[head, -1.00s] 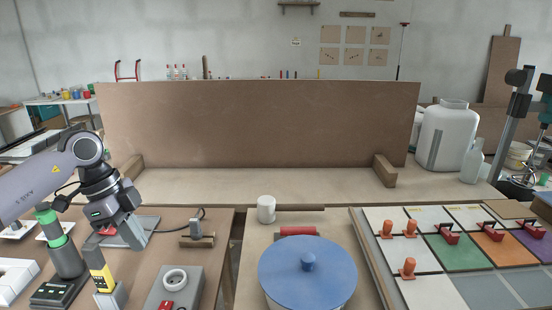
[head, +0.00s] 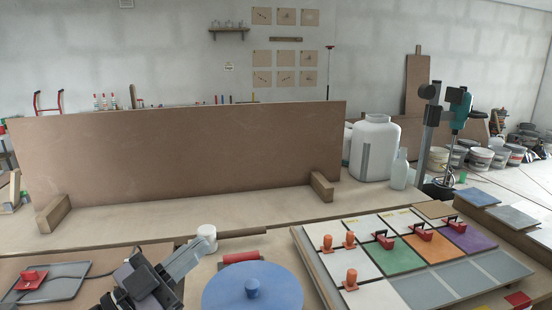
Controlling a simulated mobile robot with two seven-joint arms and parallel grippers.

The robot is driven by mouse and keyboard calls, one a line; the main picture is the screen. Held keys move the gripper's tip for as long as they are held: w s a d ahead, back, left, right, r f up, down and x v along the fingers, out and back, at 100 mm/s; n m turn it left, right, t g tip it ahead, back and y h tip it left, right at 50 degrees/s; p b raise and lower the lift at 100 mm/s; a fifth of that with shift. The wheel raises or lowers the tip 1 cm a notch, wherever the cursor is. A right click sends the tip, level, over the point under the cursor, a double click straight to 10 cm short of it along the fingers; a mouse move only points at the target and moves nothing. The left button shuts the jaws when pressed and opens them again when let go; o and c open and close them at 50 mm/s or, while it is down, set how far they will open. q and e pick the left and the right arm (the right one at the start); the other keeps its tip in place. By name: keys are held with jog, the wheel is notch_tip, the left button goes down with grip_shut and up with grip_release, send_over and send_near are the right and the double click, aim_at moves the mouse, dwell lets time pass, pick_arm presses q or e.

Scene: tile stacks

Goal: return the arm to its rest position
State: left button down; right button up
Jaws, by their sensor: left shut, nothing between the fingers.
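My left gripper (head: 187,259) shows at the bottom left of the head view, grey and black, pointing up and to the right. It is shut and empty. It is just left of the blue round lid (head: 252,290) and below the white cup-like piece (head: 207,236); I cannot tell whether it touches anything. Most of my left arm is cut off by the bottom edge. My right gripper is not in view.
A tile board (head: 408,262) with orange and red clamps lies at the right. A brown upright panel (head: 180,148) stands behind on wooden feet. A grey tray (head: 45,283) with a red handle lies at the left. A white jug (head: 374,150) stands behind the board.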

pick_arm(q)
jog(key=s+a+f+n+y, duration=0.2)
jog(key=a+f+n+y, duration=0.35)
jog(key=f+y, duration=0.2)
jog(key=s+a+f+n+y, duration=0.3)
jog(key=a+f+n+y, duration=0.2)
jog(key=f+n+y, duration=0.25)
jog(key=s+f+m+g, duration=0.1)
jog(key=s+f+g, duration=0.5)
jog(key=s, duration=0.4)
jog(key=s+f+g, duration=0.6)
jog(key=s, duration=0.4)
jog(key=w+d+f+t+h, duration=0.1)
jog(key=w+d+f+t, duration=0.2)
jog(key=w+f+t, duration=0.3)
notch_tip(320, 180, down, 3)
jog(key=shift+w+d+f+m+t+h, duration=0.15)
jog(key=shift+w+m+t+h, duration=0.15)
jog(key=shift+m+t+h, duration=0.15)
